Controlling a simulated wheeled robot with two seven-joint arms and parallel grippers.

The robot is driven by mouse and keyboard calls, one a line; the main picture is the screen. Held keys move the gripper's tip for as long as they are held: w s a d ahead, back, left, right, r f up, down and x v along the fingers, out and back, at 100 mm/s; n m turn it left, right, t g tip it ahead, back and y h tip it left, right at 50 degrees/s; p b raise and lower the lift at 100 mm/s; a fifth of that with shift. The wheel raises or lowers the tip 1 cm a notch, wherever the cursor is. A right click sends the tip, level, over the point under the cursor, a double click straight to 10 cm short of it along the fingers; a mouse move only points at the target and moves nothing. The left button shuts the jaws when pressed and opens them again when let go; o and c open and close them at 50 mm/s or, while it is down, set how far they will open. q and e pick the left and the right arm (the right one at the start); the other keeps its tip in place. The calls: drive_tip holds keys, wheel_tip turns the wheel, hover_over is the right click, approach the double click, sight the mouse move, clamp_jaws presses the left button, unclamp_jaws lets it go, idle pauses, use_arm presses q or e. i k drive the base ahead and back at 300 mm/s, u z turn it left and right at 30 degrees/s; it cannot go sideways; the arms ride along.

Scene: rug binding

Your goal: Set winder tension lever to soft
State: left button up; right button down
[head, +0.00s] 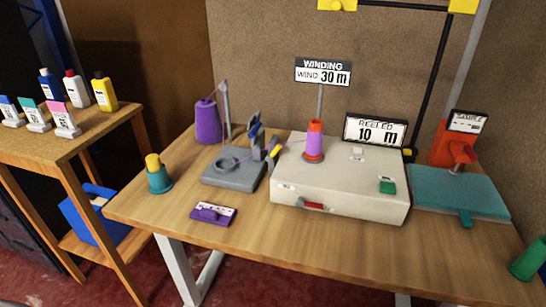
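The winder is a cream box (345,188) on the wooden table, with an orange-and-purple spool (314,142) upright on top. A small red lever (314,206) sits in a slot on its front face; I cannot read its setting marks. A green button (387,187) and a pale button (357,153) are on its top. Left of it stands a grey thread unit (236,172) with blue and yellow parts (274,152). A purple thread runs from a purple cone (208,122) over a post toward the spool. Neither of my grippers is in view.
A teal plate machine (460,196) with a red head stands at right, a green cylinder (528,258) at the table's right edge. A teal cup with a yellow top (158,174) and a purple label block (213,214) lie at left. The table's front strip is mostly clear.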

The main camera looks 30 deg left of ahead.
sight(276, 151)
drive_tip(key=k, duration=0.45)
drive_tip(key=z, duration=1.7)
drive_tip(key=i, duration=1.2)
drive_tip(key=u, duration=2.3)
